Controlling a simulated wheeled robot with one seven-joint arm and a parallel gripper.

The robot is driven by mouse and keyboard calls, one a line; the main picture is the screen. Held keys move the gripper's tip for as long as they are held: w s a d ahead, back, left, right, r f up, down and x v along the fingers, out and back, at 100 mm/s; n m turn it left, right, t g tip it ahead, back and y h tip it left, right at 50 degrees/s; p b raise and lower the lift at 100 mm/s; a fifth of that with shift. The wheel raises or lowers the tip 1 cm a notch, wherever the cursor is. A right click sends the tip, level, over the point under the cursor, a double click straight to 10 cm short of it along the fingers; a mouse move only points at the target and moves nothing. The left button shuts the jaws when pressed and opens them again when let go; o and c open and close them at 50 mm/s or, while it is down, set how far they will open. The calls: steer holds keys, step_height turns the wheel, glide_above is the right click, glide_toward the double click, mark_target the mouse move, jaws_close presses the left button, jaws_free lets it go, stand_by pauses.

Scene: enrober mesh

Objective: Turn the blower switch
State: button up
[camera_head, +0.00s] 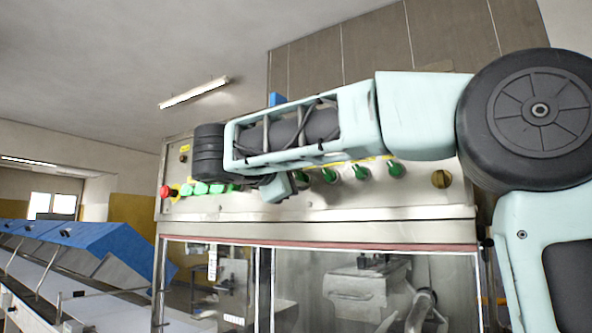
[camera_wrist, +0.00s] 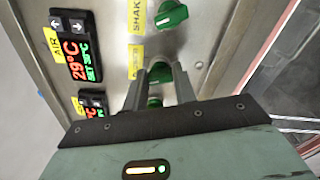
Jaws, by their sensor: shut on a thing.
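My gripper (camera_wrist: 163,82) is shut on a green rotary switch (camera_wrist: 159,70) on the metal control panel, seen in the wrist view. Its two grey fingers lie on either side of the knob and hide part of it. The yellow label beside this switch (camera_wrist: 136,61) is partly covered, so I cannot read whether it says blower. In the head view my gripper (camera_head: 279,187) is against the panel face (camera_head: 420,205), and the held switch is hidden behind it.
Another green switch (camera_wrist: 171,15) sits by a label starting "SHAK". Temperature displays (camera_wrist: 76,47) are near it. Several green switches, including one at the right (camera_head: 396,170), line the panel. A red button (camera_head: 165,191) is at its left end. Glass doors (camera_head: 350,285) are below.

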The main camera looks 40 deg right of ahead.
steer(key=shift+n+p, duration=0.4)
steer(key=shift+n, duration=0.4)
steer(key=shift+f, duration=0.1)
steer(key=o, duration=1)
